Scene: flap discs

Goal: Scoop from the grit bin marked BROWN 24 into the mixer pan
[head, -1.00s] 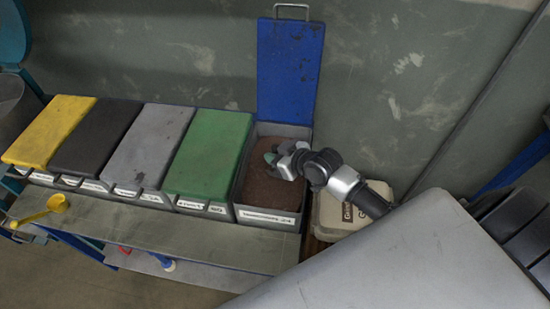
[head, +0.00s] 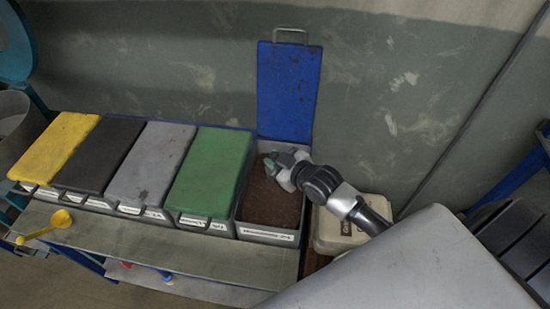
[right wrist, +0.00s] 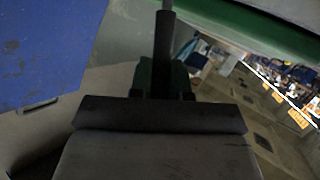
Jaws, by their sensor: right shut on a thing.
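The open grit bin (head: 268,235) is grey, holds brown grit (head: 268,205) and has its blue lid (head: 289,90) raised. Its front label is too small to read. My right gripper (head: 275,168) is over the back part of this bin, shut on a small green thing (head: 269,162), mostly hidden by the fingers; I cannot tell whether it is a scoop. The right wrist view shows the blue lid (right wrist: 45,55) at left and a dark rod (right wrist: 164,50) in front of a green part. A grey round vessel (head: 12,125) at the left edge may be the mixer pan. My left gripper is out of view.
Bins with yellow (head: 55,145), black (head: 100,155), grey (head: 150,162) and green (head: 210,170) lids, all shut, stand left of the open bin. A yellow scoop (head: 60,219) lies on the front ledge (head: 170,245). A pale box (head: 335,235) stands right of the open bin.

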